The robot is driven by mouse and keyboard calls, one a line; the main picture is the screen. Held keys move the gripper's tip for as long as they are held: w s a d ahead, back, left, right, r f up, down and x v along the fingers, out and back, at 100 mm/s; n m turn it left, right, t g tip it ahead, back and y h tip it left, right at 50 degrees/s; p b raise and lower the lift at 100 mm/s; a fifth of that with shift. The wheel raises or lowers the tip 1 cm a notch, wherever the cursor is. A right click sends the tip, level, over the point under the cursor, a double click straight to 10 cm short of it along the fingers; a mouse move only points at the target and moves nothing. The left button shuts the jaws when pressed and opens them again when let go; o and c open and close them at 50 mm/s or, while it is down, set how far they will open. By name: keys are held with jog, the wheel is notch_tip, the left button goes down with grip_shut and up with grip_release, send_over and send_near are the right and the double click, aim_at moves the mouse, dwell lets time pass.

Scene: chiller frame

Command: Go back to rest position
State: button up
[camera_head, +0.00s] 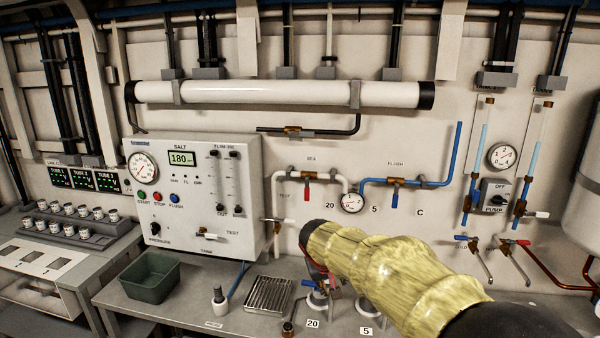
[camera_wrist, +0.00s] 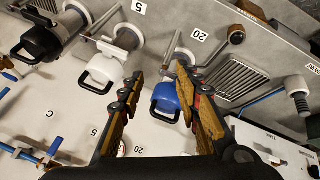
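My arm, in a yellow sleeve (camera_head: 385,270), reaches from the lower right toward the wall in the head view. My gripper is mostly hidden behind it there. In the wrist view my gripper (camera_wrist: 160,72) is open, its two brown fingers apart.
A control panel (camera_head: 192,195) stands on the wall. Red-handled (camera_head: 306,192) and blue-piped valves line the wall. A white tank (camera_head: 585,190) stands at the right edge.

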jog(key=s+d+r+m, duration=0.1)
jog(key=s+d, duration=0.2)
jog(key=s, duration=1)
jog(key=s+d+r+y, duration=0.1)
jog(key=s+d+r, duration=0.1)
jog(key=s, duration=1)
jog(key=s+d+r+m+y, duration=0.1)
jog(key=s+d, duration=0.4)
jog(key=s, duration=0.8)
jog(key=shift+s+r+m, duration=0.15)
jog(key=shift+s+m, duration=0.15)
jog(key=shift+c, duration=0.6)
